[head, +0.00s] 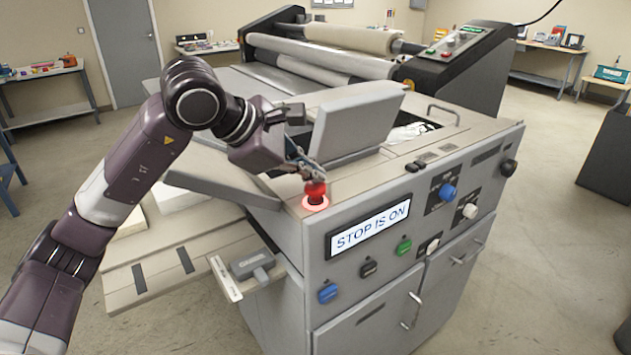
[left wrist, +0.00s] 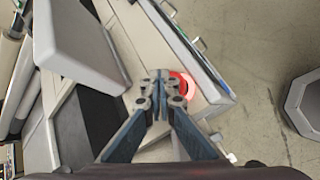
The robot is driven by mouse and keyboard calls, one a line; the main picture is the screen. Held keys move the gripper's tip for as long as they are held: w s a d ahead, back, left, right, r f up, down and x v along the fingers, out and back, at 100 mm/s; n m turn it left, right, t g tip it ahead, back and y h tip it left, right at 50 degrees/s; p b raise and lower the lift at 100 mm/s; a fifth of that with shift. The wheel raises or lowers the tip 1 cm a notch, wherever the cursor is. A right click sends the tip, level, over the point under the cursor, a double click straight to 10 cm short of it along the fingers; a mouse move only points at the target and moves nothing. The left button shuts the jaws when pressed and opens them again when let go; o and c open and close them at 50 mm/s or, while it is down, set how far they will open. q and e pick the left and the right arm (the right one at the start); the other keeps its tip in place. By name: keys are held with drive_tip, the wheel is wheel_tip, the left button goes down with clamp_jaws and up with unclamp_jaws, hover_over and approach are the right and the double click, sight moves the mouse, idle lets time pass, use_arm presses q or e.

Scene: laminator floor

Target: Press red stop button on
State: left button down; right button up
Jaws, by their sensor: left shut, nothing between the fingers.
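The red stop button (head: 315,191) stands on the top front corner of the grey laminator cabinet (head: 290,240), with a lit red ring around its base. A display (head: 368,228) on the front panel reads "STOP IS ON". My left gripper (head: 308,172) is shut and empty, with its fingertips right at the button's top. In the left wrist view the closed fingertips (left wrist: 161,76) partly cover the red button (left wrist: 179,84), and its lit ring shows on the right side. I cannot tell whether they touch. My right gripper is not in view.
A raised grey lid (head: 355,122) stands just behind the button. Blue, black, green and white knobs line the front panel, with a blue one (head: 328,293) low at left. Large rollers (head: 320,58) lie behind.

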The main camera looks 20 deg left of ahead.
sight(312, 185)
use_arm(q)
drive_tip(key=shift+r+p, duration=1.95)
drive_tip(key=shift+r, duration=1.1)
